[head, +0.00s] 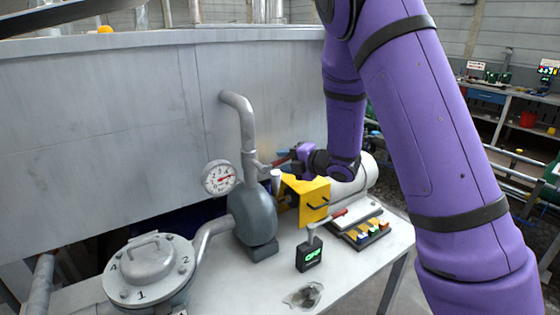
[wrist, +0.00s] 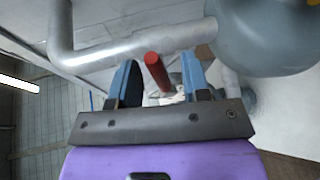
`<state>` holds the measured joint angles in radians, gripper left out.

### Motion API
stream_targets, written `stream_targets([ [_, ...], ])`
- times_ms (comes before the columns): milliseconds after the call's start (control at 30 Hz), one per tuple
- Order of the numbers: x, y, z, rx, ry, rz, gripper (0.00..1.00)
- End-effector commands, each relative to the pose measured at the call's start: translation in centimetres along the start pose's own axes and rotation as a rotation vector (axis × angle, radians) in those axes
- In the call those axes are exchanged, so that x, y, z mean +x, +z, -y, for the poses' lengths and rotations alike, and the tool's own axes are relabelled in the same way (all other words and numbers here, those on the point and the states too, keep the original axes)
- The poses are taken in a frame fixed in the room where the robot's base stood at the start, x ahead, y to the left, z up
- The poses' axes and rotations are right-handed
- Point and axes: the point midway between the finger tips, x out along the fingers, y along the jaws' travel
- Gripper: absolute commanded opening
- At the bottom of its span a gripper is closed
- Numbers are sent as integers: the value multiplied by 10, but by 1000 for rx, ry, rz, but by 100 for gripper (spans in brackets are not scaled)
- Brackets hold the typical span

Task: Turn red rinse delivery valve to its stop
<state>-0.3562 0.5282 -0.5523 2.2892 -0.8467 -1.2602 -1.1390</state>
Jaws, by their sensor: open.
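The red valve handle (head: 281,161) sits on a short pipe stub beside the grey vertical pipe. In the wrist view the red handle (wrist: 155,68) is a rod standing between the two blue fingers. My gripper (head: 294,152) is at the handle, partly hidden by my own wrist in the head view. In the wrist view my gripper (wrist: 159,66) is open, with visible gaps between the rod and both fingers. I cannot tell whether a finger touches it.
A grey rounded vessel (head: 256,215) and a dial gauge (head: 219,178) stand close to the left. A yellow bracket (head: 312,200) and a white cylinder (head: 362,178) are just below and right of my gripper. A large grey tank wall (head: 120,110) rises behind.

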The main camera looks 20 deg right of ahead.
Motion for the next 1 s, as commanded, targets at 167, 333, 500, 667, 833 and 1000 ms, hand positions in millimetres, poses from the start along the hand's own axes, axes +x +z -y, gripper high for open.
stream_targets([
  [167, -36, 1, 0, 3, 1, 5, 43],
  [333, -64, 1, 0, 1, 1, 3, 43],
  [500, -79, 0, 0, 1, 0, 1, 43],
  [667, -83, 0, 0, 0, -1, 0, 43],
  [833, -83, 0, 0, 0, -1, 0, 43],
  [1000, -79, -3, 4, 43, -8, -7, 9],
])
